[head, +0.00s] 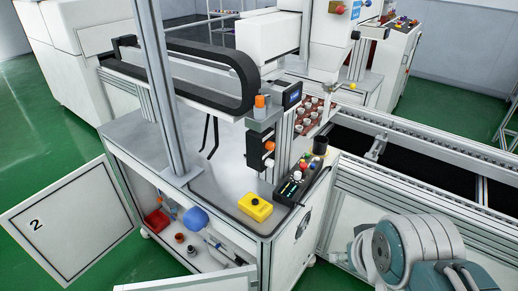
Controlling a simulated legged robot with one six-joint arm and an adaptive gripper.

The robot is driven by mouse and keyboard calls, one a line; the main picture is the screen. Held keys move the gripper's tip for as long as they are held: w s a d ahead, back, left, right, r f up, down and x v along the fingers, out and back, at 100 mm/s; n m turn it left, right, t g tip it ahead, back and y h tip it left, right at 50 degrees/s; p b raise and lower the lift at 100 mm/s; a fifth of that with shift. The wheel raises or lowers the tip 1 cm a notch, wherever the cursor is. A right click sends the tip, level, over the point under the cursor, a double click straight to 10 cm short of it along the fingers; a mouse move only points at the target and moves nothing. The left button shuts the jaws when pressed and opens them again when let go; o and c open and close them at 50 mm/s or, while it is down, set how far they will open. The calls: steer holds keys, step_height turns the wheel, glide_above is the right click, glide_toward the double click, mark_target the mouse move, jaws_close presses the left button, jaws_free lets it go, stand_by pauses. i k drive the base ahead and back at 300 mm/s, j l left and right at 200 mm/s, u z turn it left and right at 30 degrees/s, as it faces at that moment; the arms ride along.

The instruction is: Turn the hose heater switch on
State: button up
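I cannot tell which control is the hose heater switch; no label is readable. A yellow box with a dark knob (255,207) sits on the front corner of the machine's worktop. Right of it is a sloped black control panel (301,185) with small coloured buttons and light sliders. Above them, a post carries black units with orange parts (268,145) and a small box with a lit blue display (292,97). Switch positions are too small to read. My grey and teal arm shows at lower right, apart from the controls. My gripper is not visible.
An open door marked 2 (60,222) stands at left. The open cabinet below holds a red tray (157,221) and a blue round part (195,219). A conveyor (430,140) runs along the right. A metal upright (160,90) rises left of the controls.

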mark_target(270, 146)
steer(key=i+l, duration=0.1)
steer(key=l, duration=0.3)
steer(key=i+l+u, duration=0.1)
steer(key=l, duration=0.3)
steer(key=i+l, duration=0.15)
steer(key=l, duration=0.25)
